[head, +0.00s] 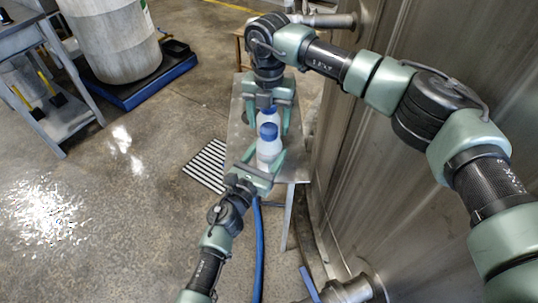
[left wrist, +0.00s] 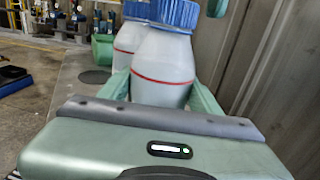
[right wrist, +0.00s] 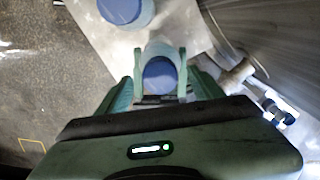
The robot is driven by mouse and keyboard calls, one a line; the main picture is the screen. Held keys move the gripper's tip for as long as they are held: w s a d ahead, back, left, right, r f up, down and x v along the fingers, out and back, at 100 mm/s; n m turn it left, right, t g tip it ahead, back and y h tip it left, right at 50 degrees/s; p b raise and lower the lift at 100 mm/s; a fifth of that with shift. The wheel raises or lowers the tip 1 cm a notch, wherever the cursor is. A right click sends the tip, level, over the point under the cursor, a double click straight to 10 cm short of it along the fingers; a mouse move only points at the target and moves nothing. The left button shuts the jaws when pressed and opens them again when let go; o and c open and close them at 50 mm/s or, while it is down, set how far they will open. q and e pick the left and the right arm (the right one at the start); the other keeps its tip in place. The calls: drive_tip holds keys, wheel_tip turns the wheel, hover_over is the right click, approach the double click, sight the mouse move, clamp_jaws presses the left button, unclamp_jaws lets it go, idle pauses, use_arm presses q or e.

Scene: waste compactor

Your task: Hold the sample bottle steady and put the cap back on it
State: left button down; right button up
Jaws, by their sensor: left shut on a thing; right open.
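A white sample bottle (head: 268,152) stands upright on the small metal table. It has a blue cap on top (head: 268,131); a red line rings it in the left wrist view (left wrist: 165,75). My left gripper (head: 262,168) is shut around this bottle's body from the near side. A second blue-capped bottle is just behind it (head: 269,116), mostly hidden; it also shows in the left wrist view (left wrist: 130,38). The right wrist view shows a blue cap (right wrist: 159,75) between fingers.
The narrow metal table (head: 290,168) stands close against a tall metal wall (head: 430,35) on the right. A blue hose (head: 259,250) runs below it. A floor grate (head: 207,165) lies to the left. A drum (head: 112,40) stands far left; open floor lies between.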

sight(264, 160)
wheel_tip(264, 160, up, 11)
drive_tip(key=shift+f, duration=0.2)
use_arm(q)
drive_tip(key=shift+c, duration=1.2)
unclamp_jaws()
drive_tip(key=v, duration=0.7)
drive_tip(key=shift+s+a, duration=0.2)
drive_tip(key=shift+s, duration=0.15)
use_arm(e)
drive_tip(key=shift+f, duration=0.25)
use_arm(q)
drive_tip(key=shift+f, duration=0.1)
